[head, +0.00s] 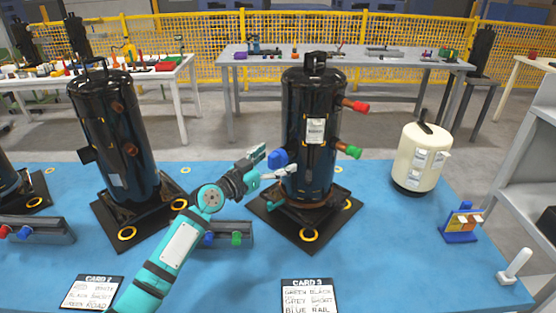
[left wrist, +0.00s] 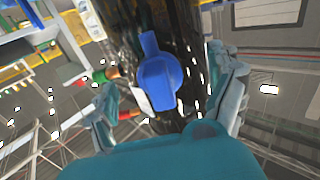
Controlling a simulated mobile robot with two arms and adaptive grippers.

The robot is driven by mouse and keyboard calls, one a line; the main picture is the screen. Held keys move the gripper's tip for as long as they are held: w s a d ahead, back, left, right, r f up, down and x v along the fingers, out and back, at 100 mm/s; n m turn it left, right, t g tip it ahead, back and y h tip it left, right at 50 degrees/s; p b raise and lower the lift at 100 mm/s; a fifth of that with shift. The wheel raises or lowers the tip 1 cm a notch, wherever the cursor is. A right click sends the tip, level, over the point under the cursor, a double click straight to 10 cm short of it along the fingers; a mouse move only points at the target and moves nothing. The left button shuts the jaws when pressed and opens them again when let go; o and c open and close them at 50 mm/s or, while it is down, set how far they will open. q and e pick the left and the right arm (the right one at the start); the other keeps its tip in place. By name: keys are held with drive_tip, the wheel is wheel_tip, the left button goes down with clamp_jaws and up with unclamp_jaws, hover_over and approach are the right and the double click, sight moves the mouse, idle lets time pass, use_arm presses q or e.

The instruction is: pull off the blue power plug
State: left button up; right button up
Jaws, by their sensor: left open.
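The blue power plug (head: 277,158) sits on the left side of the black compressor (head: 310,120) in the middle of the blue table. My left gripper (head: 266,165) is open at the plug, with its arm coming from the front left. In the left wrist view the blue plug (left wrist: 160,75) shows between the two spread fingers, in front of the dark compressor body. Whether a finger touches it cannot be told. My right gripper is not in view.
Red (head: 361,106) and green (head: 353,151) plugs stick out on the compressor's right. Another black compressor (head: 115,140) stands at left, a cream tank (head: 420,158) at right. A rail (head: 236,234) with coloured plugs and a card (head: 306,296) lie in front.

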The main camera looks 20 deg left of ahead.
sight(270, 163)
use_arm(q)
drive_tip(key=shift+b, duration=0.55)
idle(0.9)
clamp_jaws()
idle(0.7)
drive_tip(key=shift+s+a+f, duration=0.1)
drive_tip(key=shift+v, duration=2.9)
